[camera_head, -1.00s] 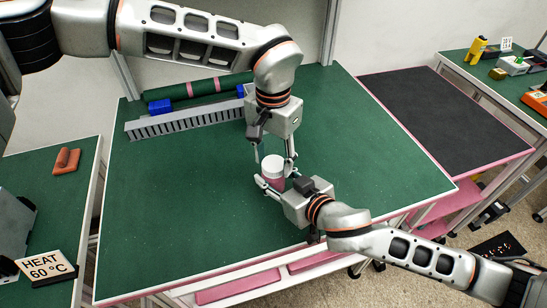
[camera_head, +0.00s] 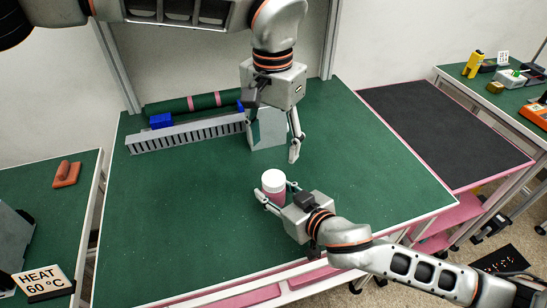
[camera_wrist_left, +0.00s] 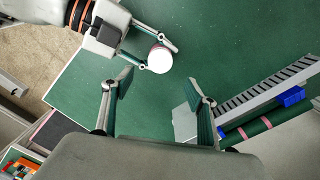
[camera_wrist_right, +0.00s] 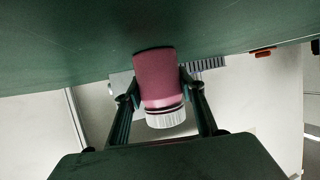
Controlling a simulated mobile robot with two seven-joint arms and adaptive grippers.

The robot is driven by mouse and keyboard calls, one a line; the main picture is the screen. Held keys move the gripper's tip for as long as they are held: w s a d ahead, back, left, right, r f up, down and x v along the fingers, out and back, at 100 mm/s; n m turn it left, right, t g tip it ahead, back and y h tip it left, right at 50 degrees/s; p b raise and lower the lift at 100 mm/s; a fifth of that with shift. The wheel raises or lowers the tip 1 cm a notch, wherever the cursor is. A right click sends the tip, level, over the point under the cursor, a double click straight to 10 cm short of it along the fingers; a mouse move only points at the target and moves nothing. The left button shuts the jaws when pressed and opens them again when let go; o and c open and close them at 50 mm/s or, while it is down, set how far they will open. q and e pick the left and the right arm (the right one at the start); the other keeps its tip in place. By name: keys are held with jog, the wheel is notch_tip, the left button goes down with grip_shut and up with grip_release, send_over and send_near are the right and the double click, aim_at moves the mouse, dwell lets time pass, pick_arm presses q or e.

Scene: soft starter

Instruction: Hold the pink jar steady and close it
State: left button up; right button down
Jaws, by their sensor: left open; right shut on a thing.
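The pink jar (camera_head: 275,193) stands upright on the green table, with its white lid (camera_head: 273,179) on top. My right gripper (camera_head: 277,192) is shut around the jar's body from the front; the wrist view shows the pink body (camera_wrist_right: 157,78) between its fingers and the white ribbed lid (camera_wrist_right: 166,118) on the jar's end. Whether the lid is fully tight I cannot tell. My left gripper (camera_head: 274,143) is open and empty, above and behind the jar. In the left wrist view the lid (camera_wrist_left: 159,59) lies beyond its spread fingers (camera_wrist_left: 158,105).
A grey slotted duct (camera_head: 185,134), a blue block (camera_head: 161,120) and a grey box (camera_head: 268,132) lie at the back of the table (camera_head: 180,220), behind or near my left gripper. A "HEAT 60 °C" sign (camera_head: 43,281) stands on the left table. The table's middle left is clear.

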pick_arm(q)
notch_tip(320, 180, up, 2)
jog(key=shift+r, duration=0.1)
pick_arm(e)
jog(key=c, duration=1.2)
grip_release()
jog(key=shift+s, duration=0.1)
jog(key=v, duration=1.2)
pick_arm(q)
jog(key=shift+s, duration=0.1)
pick_arm(e)
jog(key=shift+d+f, duration=0.1)
